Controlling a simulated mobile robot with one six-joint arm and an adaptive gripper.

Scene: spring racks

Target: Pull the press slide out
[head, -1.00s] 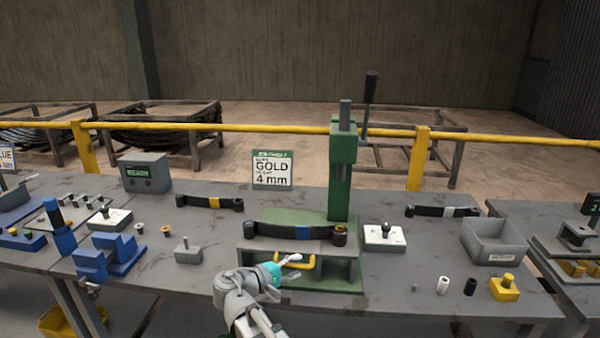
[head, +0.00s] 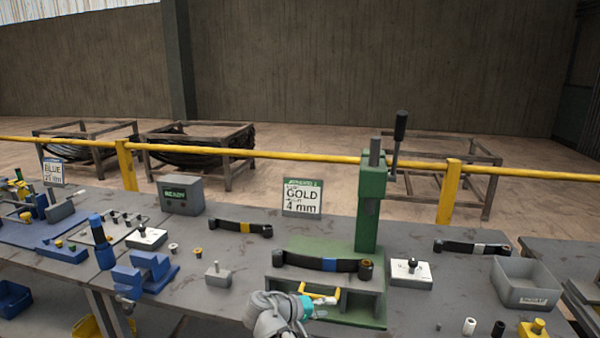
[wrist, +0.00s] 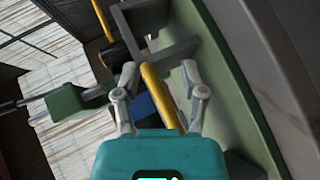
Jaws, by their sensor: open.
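The green press (head: 371,215) stands on the bench with its lever up. The slide's yellow handle (head: 335,296) shows at the front of the press's low base, partly hidden by my gripper. A dark leaf spring with a blue band (head: 300,261) lies across the top of that base. My gripper (head: 318,298) is at the handle. In the wrist view my gripper (wrist: 160,82) is open, with a yellow bar (wrist: 158,92) running between its two fingers. I cannot tell whether either finger touches it.
A white block with a black knob (head: 410,273) and a grey bin (head: 522,284) stand right of the press. A grey block with a peg (head: 217,276) and a blue fixture (head: 146,272) stand left. A yellow rail (head: 290,156) runs behind the bench.

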